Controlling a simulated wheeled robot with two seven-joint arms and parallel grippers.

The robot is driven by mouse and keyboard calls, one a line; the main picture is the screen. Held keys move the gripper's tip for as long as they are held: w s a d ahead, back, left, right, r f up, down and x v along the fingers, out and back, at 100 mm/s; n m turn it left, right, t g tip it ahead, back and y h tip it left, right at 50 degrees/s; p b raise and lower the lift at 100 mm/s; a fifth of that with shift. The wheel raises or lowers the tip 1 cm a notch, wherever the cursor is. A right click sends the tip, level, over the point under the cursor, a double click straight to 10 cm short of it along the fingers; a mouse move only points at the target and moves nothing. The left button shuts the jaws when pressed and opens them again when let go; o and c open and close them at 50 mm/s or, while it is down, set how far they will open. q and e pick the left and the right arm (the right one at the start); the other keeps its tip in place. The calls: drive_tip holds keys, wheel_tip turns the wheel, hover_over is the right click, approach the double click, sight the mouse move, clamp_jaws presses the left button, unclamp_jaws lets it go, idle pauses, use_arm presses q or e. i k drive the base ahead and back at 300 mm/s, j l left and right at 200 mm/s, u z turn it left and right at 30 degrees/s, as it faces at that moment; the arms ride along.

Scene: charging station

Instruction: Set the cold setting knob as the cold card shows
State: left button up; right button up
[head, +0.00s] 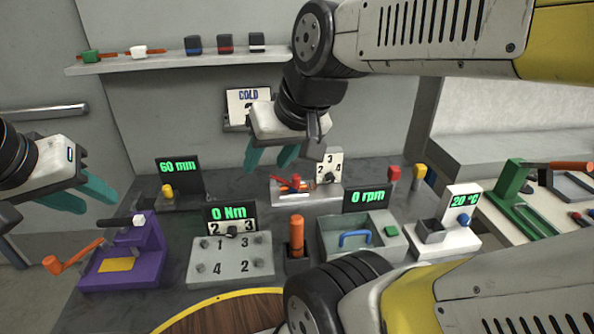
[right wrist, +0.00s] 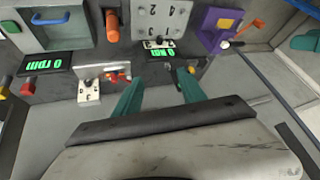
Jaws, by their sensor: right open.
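The cold card (head: 240,97) hangs on the back wall, with "COLD" in blue letters. My right gripper covers its lower part, so its setting cannot be read. A white dial plate (head: 329,163) with a dark knob and the numbers 2, 3 and 4 stands behind a red-handled unit; it also shows in the right wrist view (right wrist: 89,93). A blue knob (head: 464,218) sits on the 20 °C unit. No label shows which is the cold setting knob. My right gripper (head: 270,156) is open and empty, above the bench. My left gripper (head: 82,195) is open and empty at the left.
The grey bench holds a purple press (head: 125,262), a 0 Nm unit (head: 230,258), an orange-handled tool (head: 296,236), a 0 rpm box (head: 345,255) and a 60 mm display (head: 178,167). A shelf (head: 170,62) with small blocks runs above. My arms cover parts of the right side.

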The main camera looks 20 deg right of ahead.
sight(329, 177)
drive_tip(key=k+l+u, duration=0.1)
drive_tip(key=k+l, duration=0.25)
drive_tip(key=k+l+u, duration=0.1)
drive_tip(key=k+l, duration=0.15)
drive_tip(key=k, duration=0.25)
drive_tip(key=k+l, duration=0.1)
drive_tip(key=l, duration=0.25)
drive_tip(key=k+l+u, duration=0.15)
drive_tip(key=l, duration=0.6)
drive_tip(key=k+l+u, duration=0.15)
drive_tip(key=l, duration=0.2)
drive_tip(key=k+l, duration=0.15)
drive_tip(key=l, duration=0.15)
drive_tip(key=i+l+u, duration=0.1)
drive_tip(key=l, duration=0.5)
drive_tip(key=i+l+u, duration=0.1)
drive_tip(key=l, duration=0.45)
